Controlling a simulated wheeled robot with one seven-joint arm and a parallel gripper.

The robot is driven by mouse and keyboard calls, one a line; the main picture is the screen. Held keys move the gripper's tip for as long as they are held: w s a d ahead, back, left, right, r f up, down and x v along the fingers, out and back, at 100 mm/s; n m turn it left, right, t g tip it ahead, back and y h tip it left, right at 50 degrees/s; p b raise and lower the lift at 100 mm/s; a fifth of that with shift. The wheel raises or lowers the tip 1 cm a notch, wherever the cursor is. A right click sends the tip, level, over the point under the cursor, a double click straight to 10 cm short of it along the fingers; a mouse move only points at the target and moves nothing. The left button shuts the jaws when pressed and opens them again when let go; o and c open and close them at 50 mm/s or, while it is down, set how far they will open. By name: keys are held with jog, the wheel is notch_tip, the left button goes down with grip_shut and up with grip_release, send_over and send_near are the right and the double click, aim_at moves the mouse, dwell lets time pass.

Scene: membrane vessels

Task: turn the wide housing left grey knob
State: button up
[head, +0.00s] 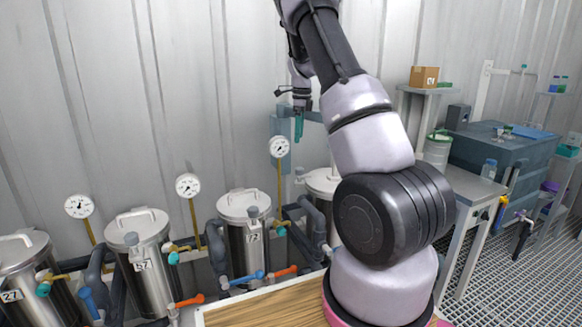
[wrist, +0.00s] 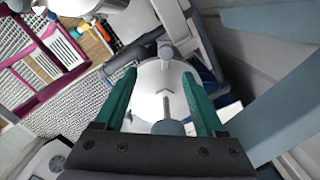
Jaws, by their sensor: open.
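My gripper (head: 298,137) hangs with its green fingers pointing down above the far right vessel (head: 322,182), which my arm partly hides. A grey knob (head: 299,172) shows at that vessel's left side, below the fingers. In the wrist view my gripper (wrist: 160,76) is open, with a round pale lid (wrist: 152,92) beyond and between its fingers. One grey knob (wrist: 170,127) appears between the fingers near the palm, and another grey knob (wrist: 166,48) shows past the lid's far edge. Nothing is held. I cannot tell which knob is the left one.
Several steel vessels with lids, such as one (head: 244,205), stand left along the wall. Gauges on thin pipes, including one (head: 279,147), rise between them. A wooden top (head: 265,308) lies in front. A bench with a blue-grey box (head: 500,150) stands right.

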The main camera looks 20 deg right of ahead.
aim_at(299, 168)
jog(key=shift+m, duration=0.5)
jog(key=f, duration=0.4)
jog(key=w+f, duration=0.1)
jog(key=f, duration=0.8)
jog(key=shift+w+d+f, duration=0.15)
jog(key=shift+w+d, duration=0.05)
jog(key=shift+d, duration=0.2)
grip_shut()
